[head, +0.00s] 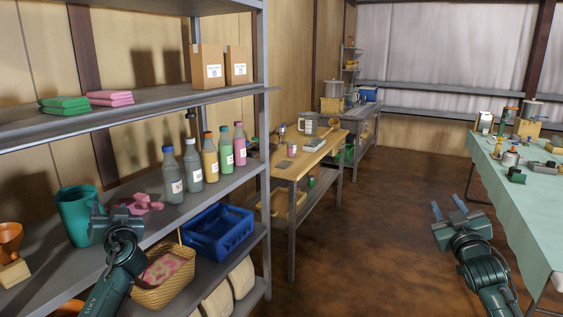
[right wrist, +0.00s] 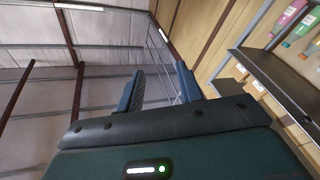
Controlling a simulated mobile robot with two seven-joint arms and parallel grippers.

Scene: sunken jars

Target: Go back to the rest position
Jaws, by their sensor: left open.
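My left gripper (head: 112,222) is at the left, in front of the middle shelf, with its jaws open. A small pink object (head: 139,203) shows just behind it, and I cannot tell whether they touch. My right gripper (head: 448,208) is raised over the open floor at the right. Its two blue fingers are apart with nothing between them. The same open fingers of my right gripper (right wrist: 160,85) show in the right wrist view, pointing up towards the wall and roof beams.
The grey shelf rack (head: 240,178) stands close on the left, with a teal jar (head: 77,216), several bottles (head: 210,157), a blue crate (head: 218,232) and a wicker basket (head: 165,289). A cloth-covered table (head: 530,205) is at the right. The brown floor (head: 360,235) between is clear.

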